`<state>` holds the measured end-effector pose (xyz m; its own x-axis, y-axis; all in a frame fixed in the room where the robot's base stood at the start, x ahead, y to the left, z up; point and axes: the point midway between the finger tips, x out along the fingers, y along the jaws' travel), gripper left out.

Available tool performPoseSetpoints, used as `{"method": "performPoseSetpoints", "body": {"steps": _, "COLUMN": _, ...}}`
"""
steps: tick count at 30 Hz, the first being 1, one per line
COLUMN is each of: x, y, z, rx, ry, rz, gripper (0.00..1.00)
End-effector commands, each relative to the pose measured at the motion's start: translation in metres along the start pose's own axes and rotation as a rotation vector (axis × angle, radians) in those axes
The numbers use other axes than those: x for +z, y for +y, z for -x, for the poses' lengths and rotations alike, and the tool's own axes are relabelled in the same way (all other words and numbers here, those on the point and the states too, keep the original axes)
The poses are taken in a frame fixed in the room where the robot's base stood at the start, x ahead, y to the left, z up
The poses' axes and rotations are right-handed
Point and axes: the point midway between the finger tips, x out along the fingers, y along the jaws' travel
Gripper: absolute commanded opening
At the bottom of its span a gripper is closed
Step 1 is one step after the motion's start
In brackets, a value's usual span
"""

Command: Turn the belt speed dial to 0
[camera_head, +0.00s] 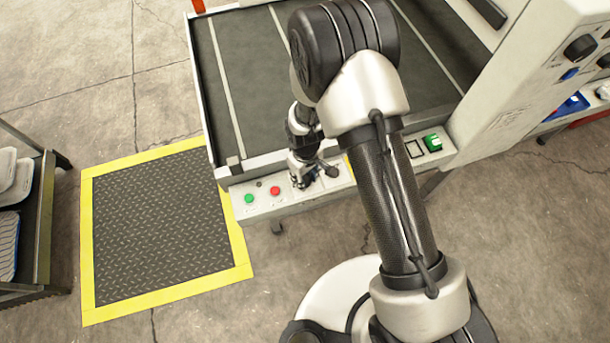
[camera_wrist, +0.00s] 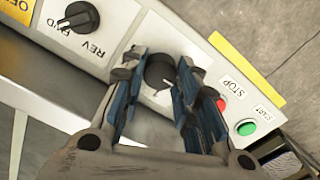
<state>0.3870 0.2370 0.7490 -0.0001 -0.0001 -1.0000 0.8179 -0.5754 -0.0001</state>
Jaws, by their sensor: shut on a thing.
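The belt speed dial (camera_wrist: 160,72) is a black round knob on the white control strip, seen in the wrist view between my two fingers. My gripper (camera_wrist: 157,74) is shut on it, with a blue-padded finger on each side. A pale mark shows on the dial's lower right. Its scale numbers are hidden or too small to read. In the head view my gripper (camera_head: 304,180) is down at the strip on the conveyor's near edge, hiding the dial.
A red STOP button (camera_wrist: 220,104) and a green START button (camera_wrist: 246,127) sit close beside my right finger. A black FWD/REV knob (camera_wrist: 80,17) is at upper left. The conveyor belt (camera_head: 235,70) lies behind. A yellow-edged floor mat (camera_head: 160,225) is at left.

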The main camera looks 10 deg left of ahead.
Motion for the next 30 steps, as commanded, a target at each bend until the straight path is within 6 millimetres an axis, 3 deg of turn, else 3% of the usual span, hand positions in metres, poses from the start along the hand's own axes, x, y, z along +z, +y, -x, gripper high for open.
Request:
{"method": "performPoseSetpoints", "body": {"steps": 4, "x": -0.001, "y": 0.0, "z": 0.0, "rx": 0.001, "ry": 0.001, "rz": 0.002, "gripper": 0.05}}
{"method": "performPoseSetpoints", "body": {"steps": 5, "x": -0.001, "y": 0.0, "z": 0.0, "rx": 0.001, "ry": 0.001, "rz": 0.002, "gripper": 0.31}}
{"method": "performPoseSetpoints", "body": {"steps": 14, "x": 0.0, "y": 0.0, "z": 0.0, "rx": 0.0, "ry": 0.0, "rz": 0.001, "gripper": 0.51}}
{"method": "performPoseSetpoints", "body": {"steps": 24, "x": 0.0, "y": 0.0, "z": 0.002, "rx": 0.0, "ry": 0.001, "rz": 0.0, "gripper": 0.51}}
{"method": "performPoseSetpoints", "body": {"steps": 30, "x": -0.001, "y": 0.0, "z": 0.028, "rx": 0.002, "ry": 0.004, "rz": 0.0, "gripper": 0.51}}
